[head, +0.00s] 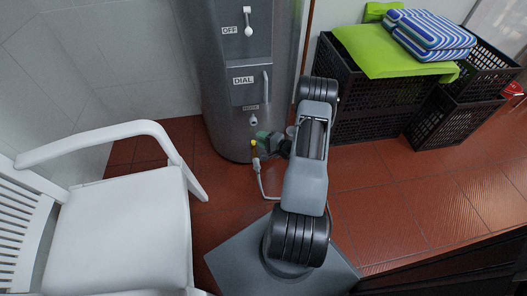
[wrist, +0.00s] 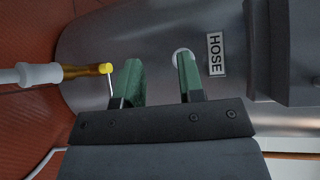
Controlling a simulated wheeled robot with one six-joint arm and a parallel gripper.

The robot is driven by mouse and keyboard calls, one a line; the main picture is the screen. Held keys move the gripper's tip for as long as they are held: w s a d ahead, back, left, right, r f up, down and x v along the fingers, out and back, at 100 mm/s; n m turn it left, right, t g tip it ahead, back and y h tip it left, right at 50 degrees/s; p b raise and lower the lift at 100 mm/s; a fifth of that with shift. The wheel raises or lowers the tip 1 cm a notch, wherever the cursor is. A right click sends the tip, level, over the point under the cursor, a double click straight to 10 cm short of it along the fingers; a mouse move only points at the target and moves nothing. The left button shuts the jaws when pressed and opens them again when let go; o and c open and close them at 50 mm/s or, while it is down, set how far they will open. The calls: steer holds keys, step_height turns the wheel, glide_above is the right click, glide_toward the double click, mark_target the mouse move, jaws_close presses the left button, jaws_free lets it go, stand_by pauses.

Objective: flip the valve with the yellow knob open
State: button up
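The yellow knob (head: 254,143) shows low on the front of a grey metal tank (head: 236,90). In the wrist view the knob (wrist: 105,68) sits at the end of a brass-coloured valve piece (wrist: 82,71), with a white hose fitting (wrist: 38,75) on its other side. My gripper (head: 267,139) is close to the tank, just right of the knob. In the wrist view its two green fingers (wrist: 158,62) are apart with nothing between them. The knob lies outside them, left of the left finger. Contact with that finger cannot be told.
A HOSE label (wrist: 215,54) is beside a round pale fitting behind the right finger. A white chair (head: 125,220) stands at left. Black crates (head: 375,105) with a green cloth and striped cushions are at back right. Red tiled floor lies between.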

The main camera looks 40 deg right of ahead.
steer(key=s+d+f+m+h+b, duration=0.1)
steer(key=s+d+f+m+h, duration=0.15)
steer(key=f, duration=0.35)
steer(key=s+d+f+m+h+b, duration=0.1)
steer(key=s+d+f+h+b, duration=0.2)
steer(key=f, duration=0.4)
steer(key=shift+t+h, duration=0.4)
steer(key=shift+h, duration=0.05)
steer(key=shift+w+d+f+b, duration=0.25)
steer(key=shift+w+f+b, duration=0.25)
steer(key=shift+w, duration=1.9)
steer(key=shift+w+d+f+b, duration=0.35)
steer(key=shift+w+b, duration=0.3)
steer(key=shift+w, duration=1.75)
steer(key=shift+w+d+f+b, duration=0.2)
steer(key=shift+w+f+b, duration=0.3)
steer(key=shift+w, duration=1.9)
steer(key=shift+r, duration=0.1)
jaws_close()
